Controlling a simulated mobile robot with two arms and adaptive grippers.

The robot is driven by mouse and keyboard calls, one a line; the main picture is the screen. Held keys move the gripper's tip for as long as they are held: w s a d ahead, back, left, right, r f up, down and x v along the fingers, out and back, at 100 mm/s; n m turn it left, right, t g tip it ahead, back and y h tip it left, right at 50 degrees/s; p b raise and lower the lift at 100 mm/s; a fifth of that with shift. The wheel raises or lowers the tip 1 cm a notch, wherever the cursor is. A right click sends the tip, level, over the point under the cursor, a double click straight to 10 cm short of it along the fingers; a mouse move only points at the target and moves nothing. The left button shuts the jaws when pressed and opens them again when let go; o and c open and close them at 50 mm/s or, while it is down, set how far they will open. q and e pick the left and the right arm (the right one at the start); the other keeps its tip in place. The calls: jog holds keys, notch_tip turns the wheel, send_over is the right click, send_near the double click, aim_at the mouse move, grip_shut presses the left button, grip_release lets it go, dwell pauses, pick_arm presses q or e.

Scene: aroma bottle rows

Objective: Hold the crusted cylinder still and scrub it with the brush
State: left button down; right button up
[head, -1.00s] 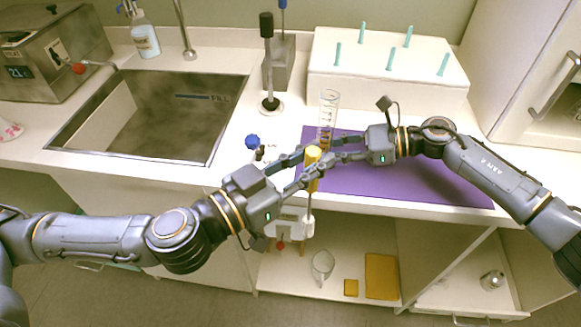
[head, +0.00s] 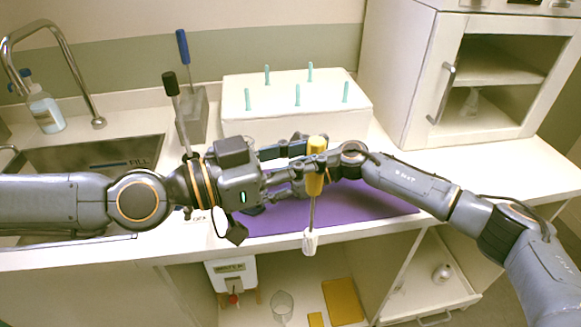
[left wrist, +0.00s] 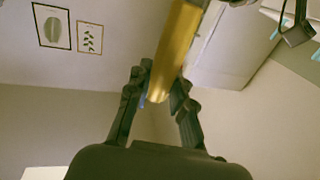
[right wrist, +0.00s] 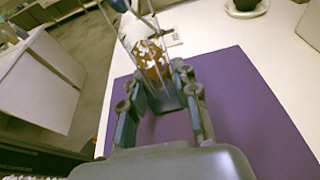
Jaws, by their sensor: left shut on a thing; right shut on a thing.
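My left gripper (head: 303,180) is shut on the yellow handle of the brush (head: 315,170). The brush hangs upright, its thin shaft and white head (head: 310,241) below the fingers, in front of the counter edge. The yellow handle (left wrist: 175,50) also shows in the left wrist view. My right gripper (right wrist: 167,92) is shut on the crusted cylinder (right wrist: 151,62), a clear tube with brown, white-flecked crust. In the head view the cylinder is hidden behind the arms. The brush head appears apart from the cylinder.
A purple mat (head: 370,209) lies under the arms. A white block (head: 240,127) with several teal pegs stands behind it. A sink (head: 60,160) is at left, a white cabinet (head: 420,75) at right. The lower shelf holds a glass beaker (head: 282,304) and a yellow pad (head: 342,300).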

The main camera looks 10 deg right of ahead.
pick_arm(q)
jog(key=w+r, duration=0.8)
jog(key=w+a+r+n+t+y, duration=0.1)
jog(key=w+a+r+n+t, duration=0.1)
jog(key=a+r, duration=0.3)
jog(key=w+a+r+n+t+y, duration=0.1)
jog(key=w+a+r+n+t, duration=0.1)
jog(key=r, duration=0.8)
jog(key=w+a+t, duration=0.1)
jog(key=a, duration=0.1)
jog(key=shift+w+a, duration=0.25)
jog(key=shift+a, duration=0.15)
jog(key=shift+f, duration=2.3)
jog(key=shift+s+f, duration=0.1)
jog(key=shift+f, duration=1.4)
jog(key=shift+f, duration=0.2)
